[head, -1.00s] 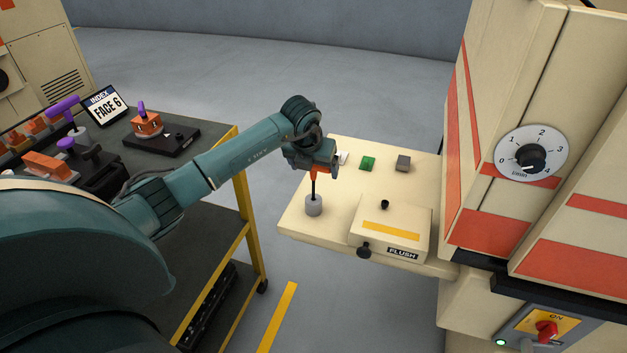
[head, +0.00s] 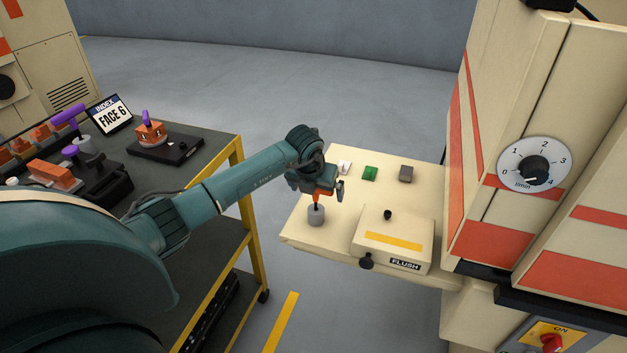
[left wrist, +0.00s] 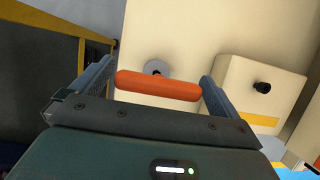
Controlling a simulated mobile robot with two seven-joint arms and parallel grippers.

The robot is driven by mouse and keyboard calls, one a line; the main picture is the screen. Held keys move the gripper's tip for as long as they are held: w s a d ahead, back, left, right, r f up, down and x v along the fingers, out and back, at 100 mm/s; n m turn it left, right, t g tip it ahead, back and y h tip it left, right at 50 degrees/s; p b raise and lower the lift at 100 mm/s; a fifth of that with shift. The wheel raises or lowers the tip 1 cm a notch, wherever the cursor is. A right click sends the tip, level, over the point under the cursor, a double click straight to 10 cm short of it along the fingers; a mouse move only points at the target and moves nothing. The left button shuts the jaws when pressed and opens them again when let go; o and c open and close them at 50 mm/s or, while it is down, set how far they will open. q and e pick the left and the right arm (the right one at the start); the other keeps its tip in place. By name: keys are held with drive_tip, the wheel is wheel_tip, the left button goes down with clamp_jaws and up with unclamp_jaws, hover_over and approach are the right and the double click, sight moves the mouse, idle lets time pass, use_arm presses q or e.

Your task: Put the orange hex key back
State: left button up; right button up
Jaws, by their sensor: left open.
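The orange hex key (head: 319,197) stands upright with its dark shank in the round grey holder (head: 316,216) on the cream shelf. The grey holder (left wrist: 156,67) shows partly behind the handle. My left gripper (head: 328,192) is open around the handle, just above the holder. How deep the shank sits is hidden. My right gripper is not in view.
A FLUSH box (head: 392,240) with a black knob stands right of the holder. A dark cart (head: 215,140) with purple-handled tools stands left. The machine with a dial (head: 534,167) rises right.

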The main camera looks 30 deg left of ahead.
use_arm(q)
drive_tip(key=a+v, duration=0.1)
drive_tip(key=v, duration=1.2)
drive_tip(key=shift+d, duration=0.2)
